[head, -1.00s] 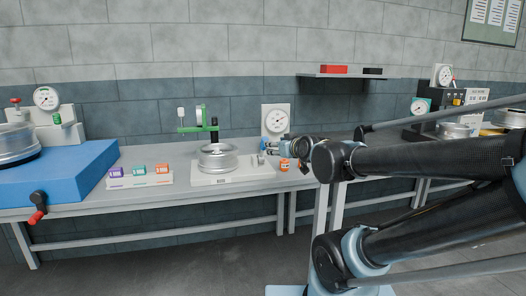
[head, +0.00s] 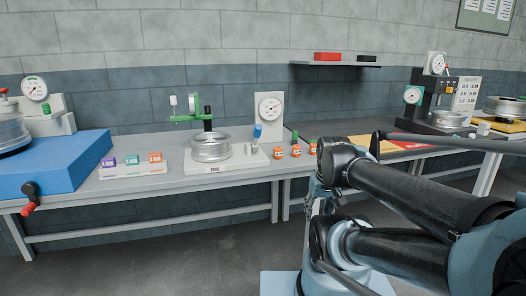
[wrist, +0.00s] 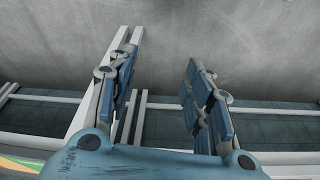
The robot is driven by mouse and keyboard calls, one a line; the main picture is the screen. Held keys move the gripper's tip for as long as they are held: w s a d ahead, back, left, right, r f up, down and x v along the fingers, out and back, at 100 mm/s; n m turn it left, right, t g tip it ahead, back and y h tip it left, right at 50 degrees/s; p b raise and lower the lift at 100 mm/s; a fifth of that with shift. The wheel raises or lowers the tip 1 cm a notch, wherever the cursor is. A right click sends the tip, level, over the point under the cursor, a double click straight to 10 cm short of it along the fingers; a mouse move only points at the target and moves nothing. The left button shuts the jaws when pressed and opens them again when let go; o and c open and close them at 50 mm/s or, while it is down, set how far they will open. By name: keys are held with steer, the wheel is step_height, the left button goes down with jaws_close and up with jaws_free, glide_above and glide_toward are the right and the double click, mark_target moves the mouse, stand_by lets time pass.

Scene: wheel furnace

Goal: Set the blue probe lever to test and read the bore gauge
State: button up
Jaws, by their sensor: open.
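The blue probe lever (head: 257,131) stands roughly upright on the right part of a white base plate (head: 235,162). A silver wheel (head: 211,147) lies flat on the same plate under a green arm. The bore gauge (head: 269,107) is a white panel with a round dial behind the lever. Its needle is too small to read surely. My gripper (wrist: 162,68) shows in the wrist view, open and empty, with bench legs, rails and grey floor below it. In the head view the gripper cannot be made out; my arm is folded right of the lever, apart from it.
Several orange-red pieces (head: 295,151) stand right of the plate. A tray (head: 134,171) with purple, teal and orange blocks is left of it. A blue block with a red-handled crank (head: 30,196) is far left. Another gauge station (head: 440,100) is at right. The floor in front is clear.

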steer(key=shift+s+d+f+m+g, duration=0.15)
steer(key=shift+s+d+f+g, duration=0.1)
steer(key=shift+s, duration=0.35)
steer(key=shift+s+d+f+m+g, duration=0.15)
steer(key=shift+s+d+g, duration=0.1)
steer(key=shift+s, duration=0.3)
steer(key=shift+w+f, duration=0.15)
steer(key=shift+w, duration=0.3)
steer(key=shift+a, duration=0.15)
